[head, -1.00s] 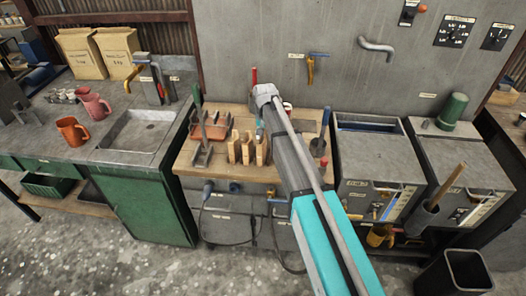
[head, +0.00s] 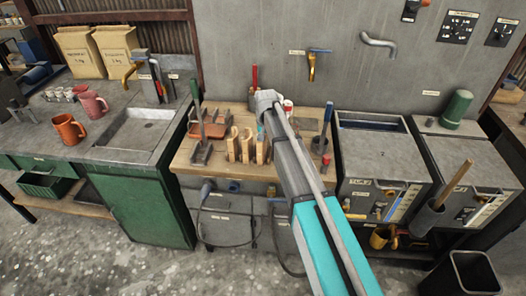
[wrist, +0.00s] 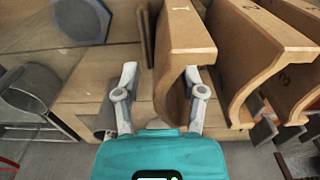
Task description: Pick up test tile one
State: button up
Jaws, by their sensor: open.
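Test tile one (wrist: 185,35) is a tan, wood-coloured piece with a curved lower edge and a "1" on top. It stands leftmost of a row in the wrist view. My gripper (wrist: 160,70) is open, its fingers spread at the tile's near end. The right finger overlaps the tile's curved end; the left finger is clear of it on the left. I cannot tell whether either finger touches. Two similar tiles, two (wrist: 250,45) and three (wrist: 295,80), stand to the right. In the head view the tiles (head: 247,147) stand on the bench, my gripper mostly hidden behind my arm.
The wooden bench (head: 195,166) also holds a grey metal stand (head: 202,152) beside the tiles and a blue-handled tool (head: 325,125). A blue-grey octagonal object (wrist: 80,20) and a grey cup (wrist: 32,92) lie left of tile one in the wrist view.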

jog(key=shift+f, duration=0.35)
dwell(0.4)
grip_shut()
